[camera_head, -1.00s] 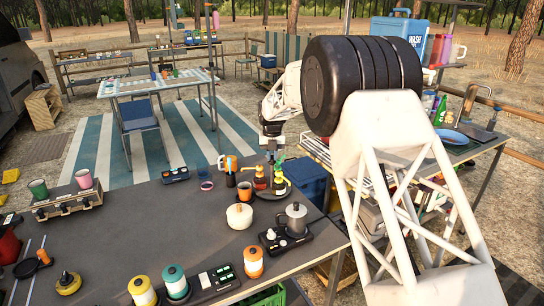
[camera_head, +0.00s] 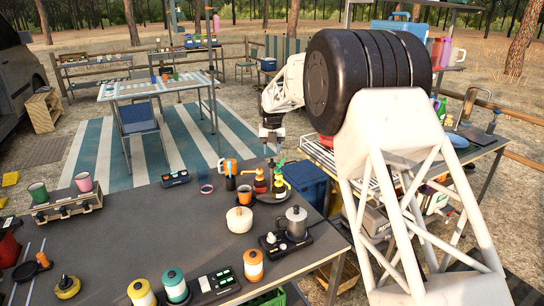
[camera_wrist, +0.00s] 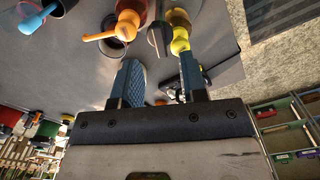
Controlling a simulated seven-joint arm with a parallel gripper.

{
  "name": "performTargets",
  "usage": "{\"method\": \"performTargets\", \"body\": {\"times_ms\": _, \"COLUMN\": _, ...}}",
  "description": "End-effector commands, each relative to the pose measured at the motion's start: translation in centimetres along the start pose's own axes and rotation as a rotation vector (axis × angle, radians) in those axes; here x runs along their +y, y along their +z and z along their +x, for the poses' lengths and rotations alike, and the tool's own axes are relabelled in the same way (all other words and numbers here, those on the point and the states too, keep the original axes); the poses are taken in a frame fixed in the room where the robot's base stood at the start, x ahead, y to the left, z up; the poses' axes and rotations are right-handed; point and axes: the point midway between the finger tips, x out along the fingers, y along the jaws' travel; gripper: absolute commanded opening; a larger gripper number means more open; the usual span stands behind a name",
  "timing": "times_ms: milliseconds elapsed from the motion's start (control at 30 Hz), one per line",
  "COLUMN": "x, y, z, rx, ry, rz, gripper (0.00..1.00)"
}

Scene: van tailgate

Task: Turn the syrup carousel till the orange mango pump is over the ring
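The syrup carousel (camera_head: 268,198) is a low dark round stand near the table's far right edge. It carries a red-orange pump bottle (camera_head: 260,182) and a yellow bottle with a green pump head (camera_head: 279,185). In the wrist view, an orange pump (camera_wrist: 128,22) has its spout pointing left, beside a dark round opening (camera_wrist: 112,47); I cannot tell whether that is the ring. A yellow pump (camera_wrist: 180,32) and a dark grey pump (camera_wrist: 158,38) are to its right. My gripper (camera_wrist: 161,68) is open, fingers apart, close to the pumps; it hangs above the carousel in the head view (camera_head: 271,150).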

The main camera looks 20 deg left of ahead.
Motion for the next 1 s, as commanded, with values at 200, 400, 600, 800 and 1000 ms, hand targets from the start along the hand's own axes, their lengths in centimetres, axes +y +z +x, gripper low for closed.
{"method": "performTargets", "body": {"times_ms": 200, "x": 0.0, "y": 0.0, "z": -2.5, "rx": -0.001, "ry": 0.000, "rz": 0.000, "gripper": 0.39}}
{"method": "performTargets", "body": {"times_ms": 400, "x": 0.0, "y": 0.0, "z": -3.3, "rx": 0.000, "ry": 0.000, "rz": 0.000, "gripper": 0.39}}
{"method": "performTargets", "body": {"times_ms": 600, "x": 0.0, "y": 0.0, "z": -3.3, "rx": 0.000, "ry": 0.000, "rz": 0.000, "gripper": 0.39}}
{"method": "performTargets", "body": {"times_ms": 800, "x": 0.1, "y": -0.1, "z": -3.1, "rx": 0.003, "ry": -0.008, "rz": -0.002, "gripper": 0.16}}
{"method": "performTargets", "body": {"times_ms": 1000, "x": 0.6, "y": -1.4, "z": -1.6, "rx": 0.026, "ry": -0.087, "rz": -0.016, "gripper": 0.00}}
